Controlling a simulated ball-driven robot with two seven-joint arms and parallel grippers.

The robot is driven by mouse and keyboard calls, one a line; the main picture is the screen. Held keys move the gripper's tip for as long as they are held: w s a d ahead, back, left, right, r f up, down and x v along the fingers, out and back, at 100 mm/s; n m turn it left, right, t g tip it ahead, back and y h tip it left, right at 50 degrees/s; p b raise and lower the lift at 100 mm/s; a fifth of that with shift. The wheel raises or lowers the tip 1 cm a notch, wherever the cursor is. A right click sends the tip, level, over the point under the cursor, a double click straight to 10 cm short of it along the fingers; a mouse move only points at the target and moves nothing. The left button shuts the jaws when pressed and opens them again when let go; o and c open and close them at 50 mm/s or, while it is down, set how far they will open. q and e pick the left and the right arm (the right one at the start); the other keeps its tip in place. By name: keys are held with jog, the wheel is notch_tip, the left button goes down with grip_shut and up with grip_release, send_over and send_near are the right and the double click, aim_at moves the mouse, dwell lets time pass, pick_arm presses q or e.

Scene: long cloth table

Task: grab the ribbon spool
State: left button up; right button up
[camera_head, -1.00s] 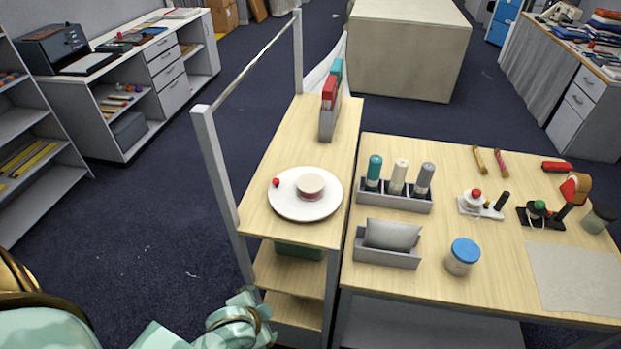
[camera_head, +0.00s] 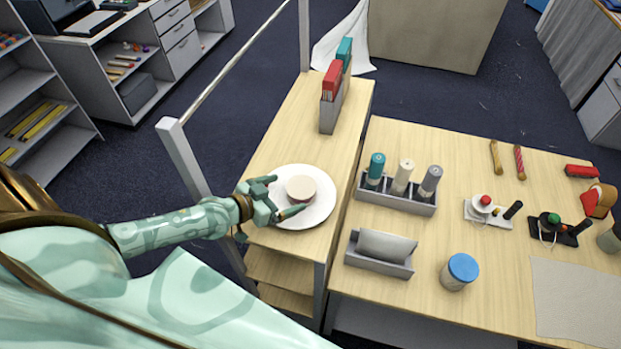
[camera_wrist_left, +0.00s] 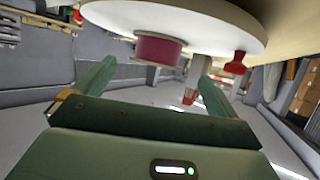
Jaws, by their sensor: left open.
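The ribbon spool (camera_head: 301,188) has a cream top and stands on a round white plate (camera_head: 318,216) on the narrow wooden table. The left wrist view shows the red ribbon around the spool (camera_wrist_left: 158,49), with the plate (camera_wrist_left: 205,22) tilted across the top of the picture. My left gripper (camera_head: 278,197) is open at the spool's left side, its fingers apart and pointing toward it. In the left wrist view the spool shows between and beyond the fingertips (camera_wrist_left: 152,70); I cannot tell whether they touch it. My right gripper is not in view.
A metal rail post (camera_head: 184,155) rises at the table's left edge. A holder with red and teal folders (camera_head: 333,95) stands farther back. A bottle rack (camera_head: 397,200) and blue-lidded jar (camera_head: 460,270) are right.

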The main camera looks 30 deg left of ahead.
aim_at(296, 190)
pick_arm(q)
jog(key=shift+d+x, duration=0.25)
jog(key=shift+x, duration=1)
jog(key=b+x, duration=0.1)
jog(key=x, duration=0.2)
jog(key=shift+w+d+f, duration=0.1)
jog(key=shift+w+f, duration=0.05)
jog(key=shift+w, duration=0.25)
jog(key=shift+s, duration=0.2)
jog(key=shift+c, duration=1)
jog(key=c, duration=0.9)
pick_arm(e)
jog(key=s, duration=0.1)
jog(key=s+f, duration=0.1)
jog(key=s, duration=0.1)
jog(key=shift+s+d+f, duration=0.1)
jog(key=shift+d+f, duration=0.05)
